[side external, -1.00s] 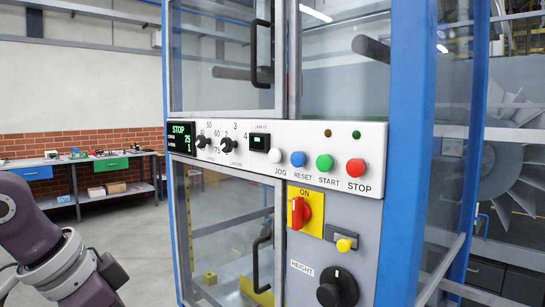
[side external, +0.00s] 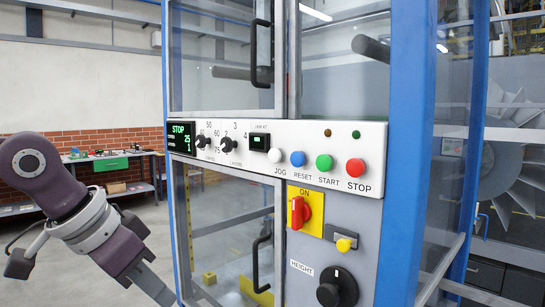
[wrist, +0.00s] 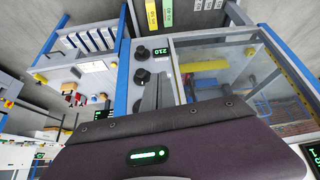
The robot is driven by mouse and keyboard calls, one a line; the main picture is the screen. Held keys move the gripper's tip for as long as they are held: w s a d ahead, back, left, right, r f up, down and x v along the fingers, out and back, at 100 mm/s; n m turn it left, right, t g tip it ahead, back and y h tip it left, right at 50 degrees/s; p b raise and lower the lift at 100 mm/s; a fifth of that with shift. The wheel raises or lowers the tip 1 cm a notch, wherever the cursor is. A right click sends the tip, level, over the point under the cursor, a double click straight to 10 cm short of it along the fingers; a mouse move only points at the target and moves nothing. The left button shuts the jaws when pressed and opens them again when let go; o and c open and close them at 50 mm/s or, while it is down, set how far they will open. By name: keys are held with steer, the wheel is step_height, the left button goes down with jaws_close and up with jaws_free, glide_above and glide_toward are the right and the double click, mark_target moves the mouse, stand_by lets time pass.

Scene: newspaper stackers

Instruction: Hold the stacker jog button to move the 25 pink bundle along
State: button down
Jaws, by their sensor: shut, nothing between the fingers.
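The white JOG button (side external: 275,155) is on the stacker's white control panel (side external: 345,140), left of the blue RESET, green START and red STOP buttons. Nothing touches it. The panel display (side external: 181,138) reads STOP, 25 and 1. In the side view my arm is at lower left, and its end is cut off by the bottom edge. In the wrist view my gripper (wrist: 158,88) shows grey fingers close together, shut and empty, in front of a panel with black knobs (wrist: 142,76). I cannot make out a pink bundle in either view.
Below the buttons are a red rotary switch (side external: 299,212) on yellow, a yellow button (side external: 344,245) and a black HEIGHT knob (side external: 337,288). Black door handles (side external: 262,55) stick out from the glazed doors. A workbench (side external: 130,190) stands behind at left.

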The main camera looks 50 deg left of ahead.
mark_target(276, 155)
steer(key=w+a+r+n+t+y, duration=0.1)
steer(key=w+a+r+n, duration=0.2)
steer(key=w+r, duration=0.5)
steer(key=w+a+r+n+t+y, duration=0.1)
steer(key=w+a+r+n, duration=0.2)
steer(key=w+r, duration=0.5)
steer(key=shift+w+a+r+t+y, duration=0.15)
steer(key=shift+a+r+t+y, duration=0.05)
steer(key=shift+a+t+y, duration=0.15)
steer(key=w, duration=0.8)
steer(key=shift+w, duration=0.4)
stand_by(0.7)
steer(key=shift+w, duration=0.4)
